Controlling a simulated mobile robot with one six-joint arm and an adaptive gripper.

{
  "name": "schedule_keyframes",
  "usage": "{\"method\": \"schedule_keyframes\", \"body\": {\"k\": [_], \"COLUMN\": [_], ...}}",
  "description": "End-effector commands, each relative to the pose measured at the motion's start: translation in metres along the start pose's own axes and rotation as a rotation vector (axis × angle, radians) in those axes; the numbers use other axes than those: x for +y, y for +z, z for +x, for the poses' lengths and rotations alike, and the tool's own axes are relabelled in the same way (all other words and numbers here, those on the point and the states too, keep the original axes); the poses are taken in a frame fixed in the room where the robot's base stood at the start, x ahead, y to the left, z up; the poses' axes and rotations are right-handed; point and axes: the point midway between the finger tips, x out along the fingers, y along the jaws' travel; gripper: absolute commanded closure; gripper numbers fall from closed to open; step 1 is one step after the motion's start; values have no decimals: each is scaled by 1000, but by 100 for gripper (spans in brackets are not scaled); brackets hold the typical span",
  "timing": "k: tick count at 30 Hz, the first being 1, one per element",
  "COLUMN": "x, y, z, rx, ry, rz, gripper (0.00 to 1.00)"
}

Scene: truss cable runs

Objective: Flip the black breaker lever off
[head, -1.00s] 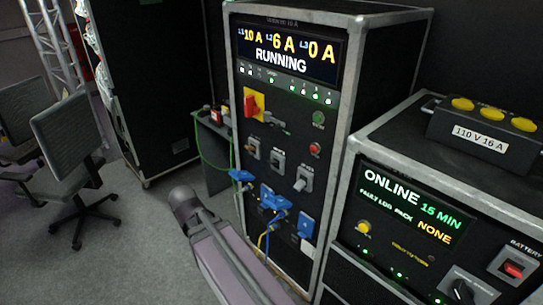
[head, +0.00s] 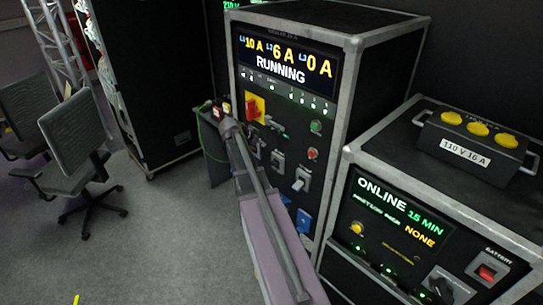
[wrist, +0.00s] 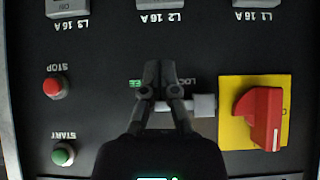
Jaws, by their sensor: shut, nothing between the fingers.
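The running distro panel (head: 285,60) carries a row of breakers marked L1, L2 and L3 16 A. In the wrist view, upside down, the pale housings of L3 (wrist: 68,7), L2 (wrist: 160,8) and L1 (wrist: 258,4) are cut by the top edge. In the head view L2 (head: 278,160) and L3 (head: 302,180) show to the right of my arm. I cannot tell which lever is black. My gripper (wrist: 160,68) is shut and empty, pointing toward L2 in front of a grey horizontal bar (wrist: 203,104) near the LOCK label. In the head view my arm hides the fingers.
A red rotary handle on a yellow plate (wrist: 228,120) is close to the right of my gripper. The STOP (wrist: 53,88) and START (wrist: 63,154) buttons are to its left. An ONLINE unit (head: 400,215) stands at the right. Chairs (head: 75,150) stand at the left.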

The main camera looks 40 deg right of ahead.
Motion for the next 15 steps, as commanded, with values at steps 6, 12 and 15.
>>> {"method": "schedule_keyframes", "body": {"k": [6, 12, 15], "x": [0, 0, 0], "y": [-1, -1, 0], "z": [1, 2, 5], "rx": [2, 1, 1], "ry": [0, 1, 1], "rz": [5, 5, 5], "gripper": [100, 100, 100]}}
